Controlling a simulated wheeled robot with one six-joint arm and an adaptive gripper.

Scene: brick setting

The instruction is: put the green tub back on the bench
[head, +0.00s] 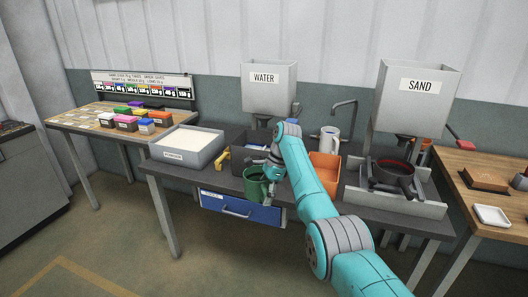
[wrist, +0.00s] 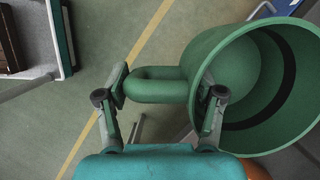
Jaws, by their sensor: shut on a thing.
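The green tub (head: 254,188) is at the front edge of the grey bench (head: 330,193), in front of the blue drawer in the head view. In the wrist view the tub (wrist: 225,60) shows its open mouth, with a dark band inside and no contents that I can make out. Floor shows around it there. My gripper (wrist: 162,92) is shut on the tub's loop handle (wrist: 160,86), one finger on each side. In the head view my gripper (head: 270,180) is partly hidden by my arm. I cannot tell whether the tub touches the bench.
On the bench are a white-filled grey tray (head: 187,147), an orange bin (head: 322,170), a white jug (head: 329,140) and a dark red-rimmed pot (head: 392,174) under the sand hopper (head: 416,95). The water hopper (head: 268,88) stands behind. A blue drawer (head: 240,209) is under the front edge.

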